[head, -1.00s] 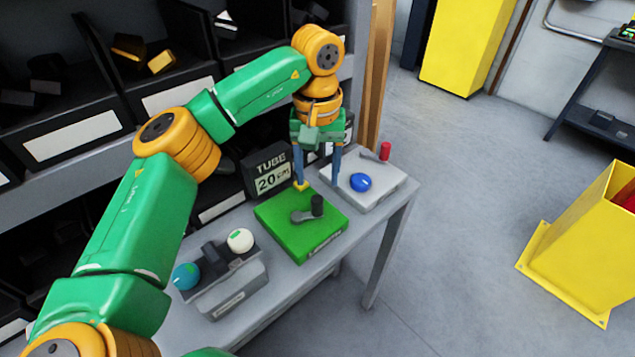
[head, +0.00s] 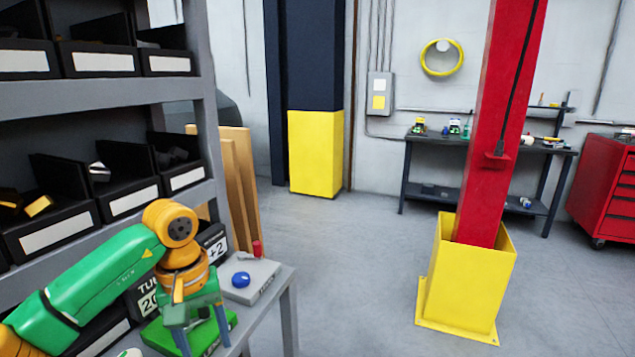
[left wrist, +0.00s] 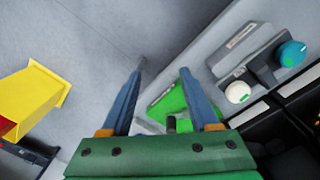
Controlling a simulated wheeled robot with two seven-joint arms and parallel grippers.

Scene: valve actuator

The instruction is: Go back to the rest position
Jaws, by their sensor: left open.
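My left arm comes in from the lower left in the head view, and its left gripper (head: 200,338) points down over the green valve base (head: 219,329) on the grey table (head: 285,283). The green base (left wrist: 172,103) shows partly behind the fingers there. A grey block with a blue knob (head: 241,279) and a red handle (head: 257,249) lies on the table to the right of the gripper. My right gripper is out of view.
Shelves with black bins (head: 49,232) stand on the left. In the left wrist view a grey unit carries a white knob (left wrist: 238,92) and a teal knob (left wrist: 291,54). A red post (head: 497,150) in a yellow guard (head: 465,285) stands right. Floor between is clear.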

